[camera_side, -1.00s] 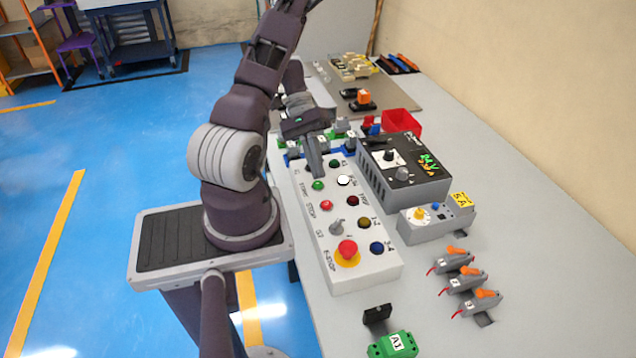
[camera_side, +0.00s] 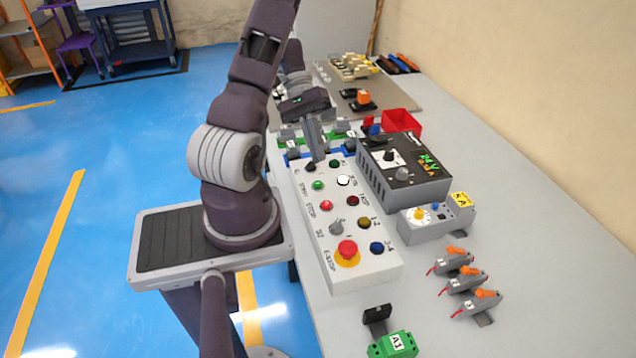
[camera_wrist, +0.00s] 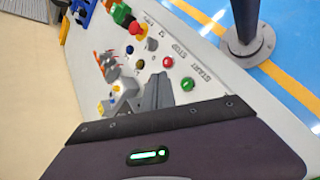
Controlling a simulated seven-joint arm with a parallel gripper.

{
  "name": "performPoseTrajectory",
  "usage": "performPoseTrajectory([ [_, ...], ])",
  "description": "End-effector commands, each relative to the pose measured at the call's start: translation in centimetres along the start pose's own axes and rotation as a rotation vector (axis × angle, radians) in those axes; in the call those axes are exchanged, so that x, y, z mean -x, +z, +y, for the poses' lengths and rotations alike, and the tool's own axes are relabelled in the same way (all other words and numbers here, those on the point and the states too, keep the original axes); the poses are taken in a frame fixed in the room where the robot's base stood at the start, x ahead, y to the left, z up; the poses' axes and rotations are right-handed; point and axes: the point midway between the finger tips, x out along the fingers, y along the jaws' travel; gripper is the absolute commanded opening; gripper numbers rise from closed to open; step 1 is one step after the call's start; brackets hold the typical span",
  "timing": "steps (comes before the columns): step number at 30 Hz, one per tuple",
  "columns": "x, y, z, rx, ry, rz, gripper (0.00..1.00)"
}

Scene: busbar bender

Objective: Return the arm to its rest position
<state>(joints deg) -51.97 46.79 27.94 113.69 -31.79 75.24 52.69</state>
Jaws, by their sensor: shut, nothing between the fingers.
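My gripper (camera_side: 315,142) is shut and empty in the side view. It hangs above the far end of the white control panel (camera_side: 372,265), fingers pointing down, apparently clear of the panel top. The panel carries a green button (camera_side: 318,185), a red button (camera_side: 326,205), a lit white lamp (camera_side: 343,181) and a red emergency stop (camera_side: 347,248). In the wrist view my fingers (camera_wrist: 158,88) are together, with the green button (camera_wrist: 187,84) and red button (camera_wrist: 168,62) close by on the panel.
A black-topped power unit (camera_side: 405,172) stands right of the panel, with a smaller grey dial box (camera_side: 437,217) in front. A red bin (camera_side: 402,121) is behind. Several grey clamps with orange levers (camera_side: 466,281) lie on the right. The table's right side is mostly clear.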

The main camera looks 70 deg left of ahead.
Motion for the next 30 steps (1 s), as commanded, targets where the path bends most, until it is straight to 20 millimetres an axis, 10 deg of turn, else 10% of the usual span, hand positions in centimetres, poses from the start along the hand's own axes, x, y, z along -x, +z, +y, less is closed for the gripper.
performPoseTrajectory([
  [16,0.0,0.0,0.0,-0.001,0.0,0.0,0.0],
  [20,0.5,1.1,3.3,-0.064,-0.063,0.017,0.0],
  [25,0.2,8.2,13.0,-0.327,-0.314,0.116,0.0],
  [30,-1.6,17.3,17.6,-0.642,-0.52,0.329,0.0],
])
